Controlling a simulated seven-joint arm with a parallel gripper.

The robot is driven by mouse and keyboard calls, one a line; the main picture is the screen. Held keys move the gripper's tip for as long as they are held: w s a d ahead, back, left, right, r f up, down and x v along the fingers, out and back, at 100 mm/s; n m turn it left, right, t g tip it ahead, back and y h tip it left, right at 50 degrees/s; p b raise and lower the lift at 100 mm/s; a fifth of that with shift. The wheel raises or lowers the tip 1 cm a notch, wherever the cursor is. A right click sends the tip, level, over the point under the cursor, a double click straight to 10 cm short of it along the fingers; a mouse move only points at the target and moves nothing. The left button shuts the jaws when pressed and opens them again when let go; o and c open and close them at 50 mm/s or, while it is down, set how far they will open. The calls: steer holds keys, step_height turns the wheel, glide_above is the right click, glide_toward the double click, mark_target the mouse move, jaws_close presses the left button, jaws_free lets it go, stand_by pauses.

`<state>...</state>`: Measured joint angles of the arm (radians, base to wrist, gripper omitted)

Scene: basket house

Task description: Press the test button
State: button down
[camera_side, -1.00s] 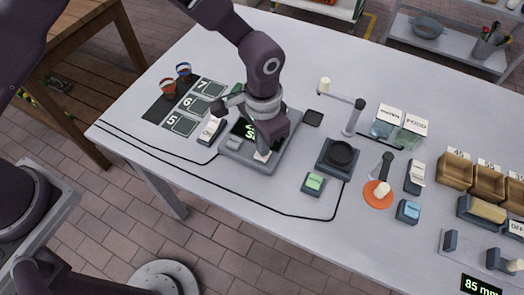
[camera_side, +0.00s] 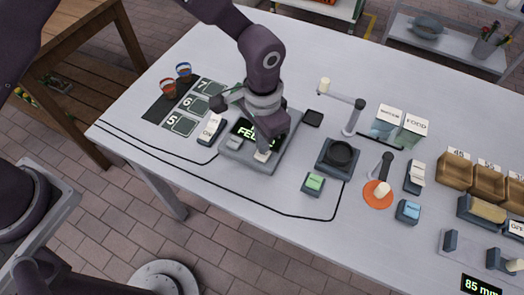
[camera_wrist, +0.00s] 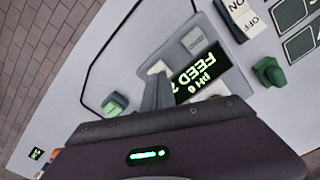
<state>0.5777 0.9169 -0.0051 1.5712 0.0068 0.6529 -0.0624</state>
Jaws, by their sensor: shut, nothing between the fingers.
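A grey box (camera_side: 284,146) with a lit screen (camera_side: 258,131) reading "FEED" sits on the table, and the wrist view shows the screen with "pH" and "FEED" upside down (camera_wrist: 201,72). A grey button (camera_side: 235,142) sits on its left; the label is too small to read, and it also shows in the wrist view (camera_wrist: 195,40). My gripper (camera_side: 262,153) is shut and empty, pointing down over the box's front edge right of that button. Its fingers (camera_wrist: 157,75) hide what lies beneath; I cannot tell whether they touch. No button legibly reads "test".
An ON/OFF switch (camera_side: 210,128) stands left of the box. A blue button (camera_side: 408,210) is further right. Coloured cups (camera_side: 183,69) stand at the back left.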

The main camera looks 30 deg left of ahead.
stand_by(0.5)
step_height(320, 180, up, 6)
stand_by(0.4)
steer(key=s+a+r+n+t, duration=0.1)
steer(key=s+a+r, duration=0.1)
steer(key=a+r, duration=0.6)
steer(key=s+a+r+n+t, duration=0.15)
steer(key=a+r, duration=0.35)
steer(key=r, duration=0.5)
steer(key=s+a+r+n+t, duration=0.1)
steer(key=s+a, duration=0.4)
steer(key=s, duration=0.3)
steer(key=s+a+r+n+t, duration=0.2)
steer(key=s+a, duration=0.4)
steer(key=s, duration=0.3)
